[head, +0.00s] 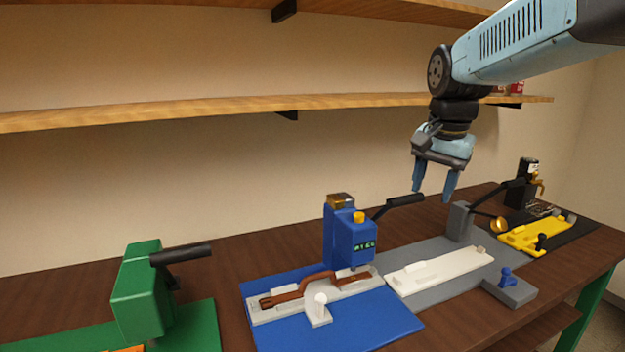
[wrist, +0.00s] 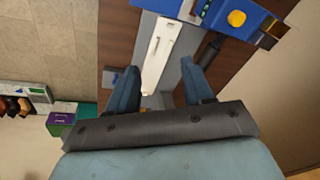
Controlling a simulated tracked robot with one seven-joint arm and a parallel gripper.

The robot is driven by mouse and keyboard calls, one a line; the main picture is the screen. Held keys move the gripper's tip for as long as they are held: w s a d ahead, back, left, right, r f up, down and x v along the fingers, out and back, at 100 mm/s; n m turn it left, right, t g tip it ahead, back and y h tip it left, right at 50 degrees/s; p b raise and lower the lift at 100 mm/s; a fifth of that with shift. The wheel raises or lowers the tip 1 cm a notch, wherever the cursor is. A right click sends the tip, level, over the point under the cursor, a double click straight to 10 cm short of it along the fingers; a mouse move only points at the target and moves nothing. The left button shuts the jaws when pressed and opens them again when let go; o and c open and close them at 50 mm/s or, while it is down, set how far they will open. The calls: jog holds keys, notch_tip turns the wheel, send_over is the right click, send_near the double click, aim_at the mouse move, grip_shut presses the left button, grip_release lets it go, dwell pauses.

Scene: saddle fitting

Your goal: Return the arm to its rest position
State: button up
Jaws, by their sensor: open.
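My gripper (head: 435,190) hangs from my blue-grey arm above the bench, pointing down. Its two blue fingers are apart with nothing between them. It is above and behind the grey station (head: 440,272) and touches nothing. In the wrist view my gripper (wrist: 162,80) shows its open fingers, with the white plate (wrist: 158,50) of the grey station beyond them.
A dark wooden bench (head: 220,262) carries a green machine (head: 138,290), a blue machine (head: 348,238) with a brown part (head: 305,287) in its fixture, and a yellow fixture (head: 535,235). Wooden shelves (head: 250,110) run along the wall behind my arm.

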jog(key=s+f+n+t, duration=0.3)
jog(key=s+n, duration=0.4)
jog(key=s, duration=0.6)
jog(key=shift+s+d+f+n, duration=0.2)
jog(key=shift+s+f+n, duration=0.2)
jog(key=shift+f, duration=0.1)
